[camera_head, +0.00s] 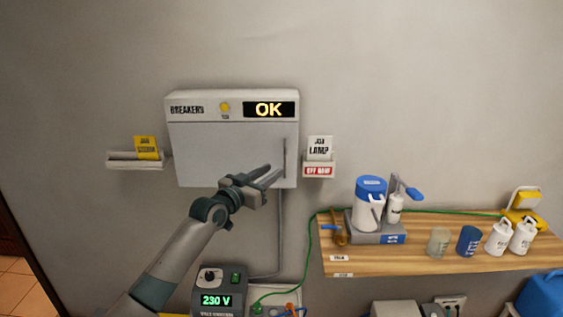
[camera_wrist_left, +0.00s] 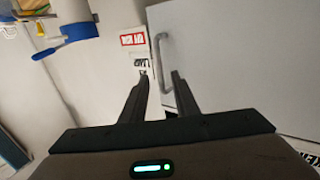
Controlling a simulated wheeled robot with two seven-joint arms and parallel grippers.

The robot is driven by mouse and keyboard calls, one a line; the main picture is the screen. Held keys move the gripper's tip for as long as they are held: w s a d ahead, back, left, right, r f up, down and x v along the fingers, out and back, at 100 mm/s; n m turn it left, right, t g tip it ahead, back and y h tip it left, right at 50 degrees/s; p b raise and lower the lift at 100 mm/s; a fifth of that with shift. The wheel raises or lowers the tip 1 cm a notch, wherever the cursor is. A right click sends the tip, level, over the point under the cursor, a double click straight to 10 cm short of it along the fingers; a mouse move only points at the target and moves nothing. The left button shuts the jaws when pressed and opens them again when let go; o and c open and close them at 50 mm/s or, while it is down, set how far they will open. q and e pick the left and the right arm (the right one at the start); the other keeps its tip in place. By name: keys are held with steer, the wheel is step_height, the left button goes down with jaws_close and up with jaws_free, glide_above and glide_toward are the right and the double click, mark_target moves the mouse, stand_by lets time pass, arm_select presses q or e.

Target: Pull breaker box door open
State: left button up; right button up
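The breaker box (camera_head: 235,107) hangs on the wall, with "BREAKERS" lettering, a yellow lamp and a lit "OK" display on its top strip. Its pale grey door (camera_head: 215,150) looks closed flat. A vertical bar handle (camera_head: 285,157) sits near the door's right edge; it also shows in the left wrist view (camera_wrist_left: 162,62). My left gripper (camera_head: 274,173) is in front of the door's lower right. In the left wrist view its two fingers (camera_wrist_left: 160,78) are apart, with the handle near and partly between the tips in the picture. Contact cannot be told. My right gripper is out of view.
A wooden shelf (camera_head: 450,262) with bottles and cups is lower right. A 230 V unit (camera_head: 218,288) stands below.

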mark_target(281, 164)
arm_select(q)
steer(key=shift+x, duration=3.2)
steer(key=shift+c, duration=0.7)
jaws_close()
